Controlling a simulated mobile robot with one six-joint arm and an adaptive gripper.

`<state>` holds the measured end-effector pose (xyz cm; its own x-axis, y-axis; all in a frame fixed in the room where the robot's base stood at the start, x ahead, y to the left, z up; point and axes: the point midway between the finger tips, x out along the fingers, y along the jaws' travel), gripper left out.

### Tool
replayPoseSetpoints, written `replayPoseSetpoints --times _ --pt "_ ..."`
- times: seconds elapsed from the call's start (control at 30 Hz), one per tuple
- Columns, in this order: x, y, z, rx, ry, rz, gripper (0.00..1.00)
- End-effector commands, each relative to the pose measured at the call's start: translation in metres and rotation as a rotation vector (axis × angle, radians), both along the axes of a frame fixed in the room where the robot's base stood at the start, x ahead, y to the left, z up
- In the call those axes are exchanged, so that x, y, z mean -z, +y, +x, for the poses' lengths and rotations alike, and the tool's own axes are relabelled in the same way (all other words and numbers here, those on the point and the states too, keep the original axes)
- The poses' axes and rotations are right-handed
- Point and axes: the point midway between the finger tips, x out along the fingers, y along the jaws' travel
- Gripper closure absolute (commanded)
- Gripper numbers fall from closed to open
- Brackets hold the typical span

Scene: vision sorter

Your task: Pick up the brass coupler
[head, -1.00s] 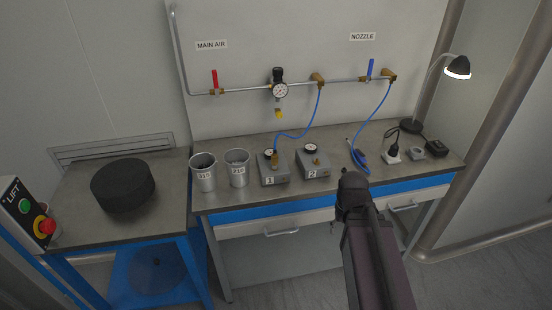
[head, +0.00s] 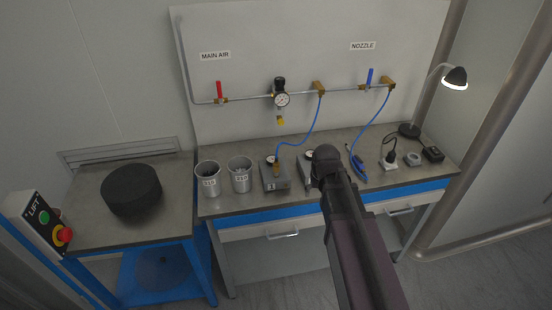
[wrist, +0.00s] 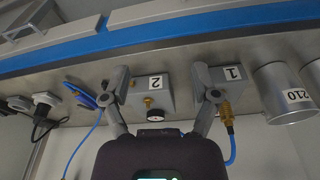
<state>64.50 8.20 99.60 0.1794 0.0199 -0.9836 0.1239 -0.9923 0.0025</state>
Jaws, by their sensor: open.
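The brass coupler (head: 276,168) sits at the end of a blue hose, on the grey box marked 1 (head: 276,186). In the wrist view the coupler (wrist: 227,115) shows just right of my gripper's right finger, with the hose running from it. My gripper (wrist: 161,73) is open, with nothing between its fingers. In the wrist view it spans the space in front of box 2 (wrist: 163,84), and its right finger overlaps the left edge of box 1 (wrist: 242,73). In the head view my arm hides most of box 2, and the fingers cannot be seen.
Metal cups (head: 209,181) and (head: 241,175) stand left of box 1. Box 2 carries a small brass fitting (wrist: 148,101) and a gauge. A blue air tool (head: 358,170), a white plug block (head: 390,162) and a lamp (head: 455,78) are to the right.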

Motion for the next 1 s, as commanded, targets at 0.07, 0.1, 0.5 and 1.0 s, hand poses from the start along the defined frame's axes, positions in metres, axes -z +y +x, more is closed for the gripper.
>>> replayPoseSetpoints --times 0.07,0.1,0.5,1.0 --pt "-0.029 0.023 0.025 -0.030 -0.036 0.005 0.22" --pt "-0.037 0.034 0.034 -0.043 -0.053 0.008 0.22" --pt "-0.098 0.122 0.096 -0.140 -0.188 0.040 0.22" --pt "-0.102 0.134 0.102 -0.153 -0.208 0.045 0.22"
